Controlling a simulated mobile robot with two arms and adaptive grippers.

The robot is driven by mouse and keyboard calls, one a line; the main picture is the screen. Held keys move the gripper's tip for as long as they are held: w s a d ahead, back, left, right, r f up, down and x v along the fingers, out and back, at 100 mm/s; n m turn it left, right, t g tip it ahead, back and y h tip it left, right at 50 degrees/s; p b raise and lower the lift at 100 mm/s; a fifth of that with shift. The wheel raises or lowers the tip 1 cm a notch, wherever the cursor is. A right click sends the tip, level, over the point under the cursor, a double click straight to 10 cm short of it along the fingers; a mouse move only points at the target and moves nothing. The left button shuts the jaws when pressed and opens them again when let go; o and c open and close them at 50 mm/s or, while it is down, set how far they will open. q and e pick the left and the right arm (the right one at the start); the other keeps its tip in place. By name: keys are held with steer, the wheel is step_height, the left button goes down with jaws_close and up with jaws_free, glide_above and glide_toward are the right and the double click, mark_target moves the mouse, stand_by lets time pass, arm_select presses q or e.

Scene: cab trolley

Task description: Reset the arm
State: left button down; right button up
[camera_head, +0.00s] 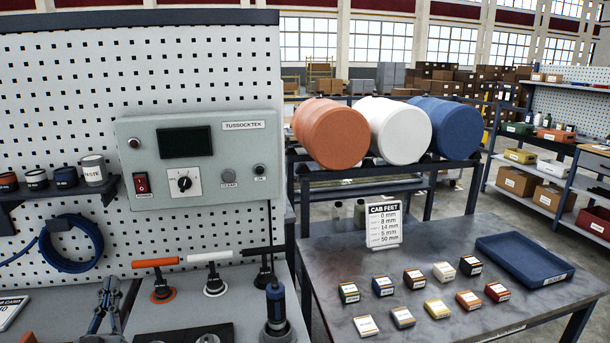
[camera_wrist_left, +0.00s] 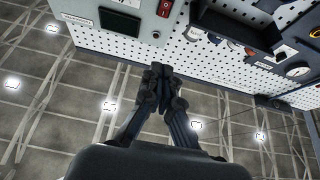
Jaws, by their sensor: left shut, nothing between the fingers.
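My left gripper (camera_head: 110,285) shows at the lower left of the head view, in front of the workbench and the pegboard. Its fingers point up and are shut with nothing between them. In the left wrist view the closed fingertips (camera_wrist_left: 161,72) meet below the grey control box (camera_wrist_left: 125,15), apart from it. My right gripper is not in view.
The control box (camera_head: 200,150) hangs on the pegboard (camera_head: 60,75). Three levers, one a red-orange lever (camera_head: 155,263), stand on the bench beside my left gripper. A blue cable coil (camera_head: 72,243) hangs left. A table with small boxes and a blue tray (camera_head: 525,258) stands right.

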arm_select(q)
steer(key=s+d+f+m+g+h, duration=0.1)
steer(key=s+d+f+g+h, duration=0.2)
steer(key=f, duration=0.4)
steer(key=s+d+f+m+g+h, duration=0.1)
steer(key=s+d+f+m+g, duration=0.1)
steer(key=s+d+f+g, duration=0.25)
steer(key=s+d+f+m+g+h, duration=0.1)
steer(key=d+f+g+h, duration=0.15)
steer(key=d+f, duration=0.45)
steer(key=s+f+g+y, duration=0.1)
steer(key=s+f+g, duration=0.4)
steer(key=s, duration=0.5)
steer(key=s+f+g, duration=0.4)
steer(key=s+f, duration=0.1)
steer(key=s, duration=0.5)
step_height(320, 180, down, 26)
steer(key=s+f+g, duration=0.1)
steer(key=s+g, duration=0.1)
steer(key=s+a+f+m, duration=0.1)
steer(key=s+a+f, duration=0.1)
steer(key=s+f, duration=1.3)
steer(key=shift+s+g, duration=0.35)
steer(key=shift+g, duration=0.05)
